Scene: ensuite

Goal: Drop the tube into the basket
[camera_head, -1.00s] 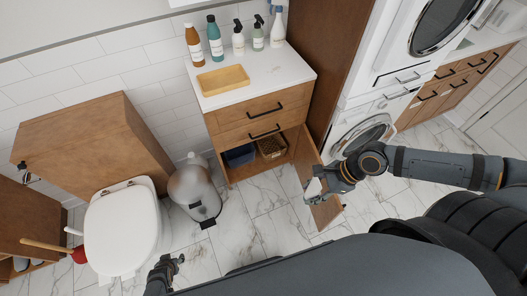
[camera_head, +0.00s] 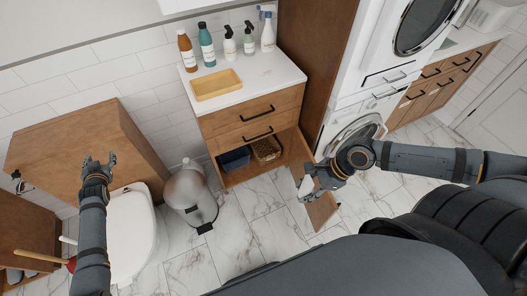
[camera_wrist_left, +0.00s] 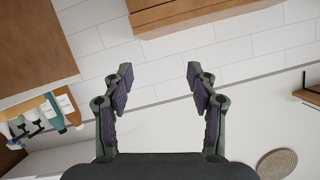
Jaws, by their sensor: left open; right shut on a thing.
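My right gripper (camera_head: 318,182) is shut on a white tube (camera_head: 306,186) in the head view, in front of the open cabinet door (camera_head: 319,205). The tube is partly hidden by the fingers. A brown woven basket (camera_head: 267,149) sits inside the open lower cabinet, beside a dark blue bin (camera_head: 235,158). The basket is to the left of the tube and farther back. My left gripper (camera_head: 98,160) is open and empty, raised above the toilet area; its spread fingers also show in the left wrist view (camera_wrist_left: 160,85).
The counter above the cabinet holds a yellow tray (camera_head: 217,83) and several bottles (camera_head: 229,45). A metal trash can (camera_head: 190,195) stands left of the cabinet, next to the white toilet (camera_head: 130,235). The marble floor (camera_head: 245,225) before the cabinet is clear.

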